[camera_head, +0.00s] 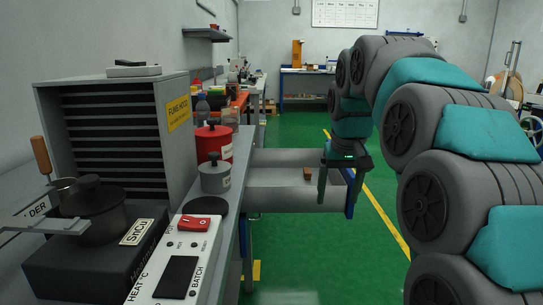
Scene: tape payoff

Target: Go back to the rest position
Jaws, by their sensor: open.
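My gripper (337,203) hangs from my grey and teal arm right of the picture's middle, fingers pointing down. Its two fingers stand apart, open, with nothing visible between them. It is at the right end of a grey drawer-like box (285,193) that juts from the bench's right side. A small brown piece (307,174) shows at that box, just left of the left finger. I cannot tell whether the fingers touch the box. My arm bends up and over on the right side of the picture.
The bench at left bears a fume hood (120,130), a SnCu solder pot (100,213), a control box (180,270) with a red switch, a red canister (214,143) and a grey lidded pot (215,175). Green floor (330,260) is open in the middle, with a yellow line.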

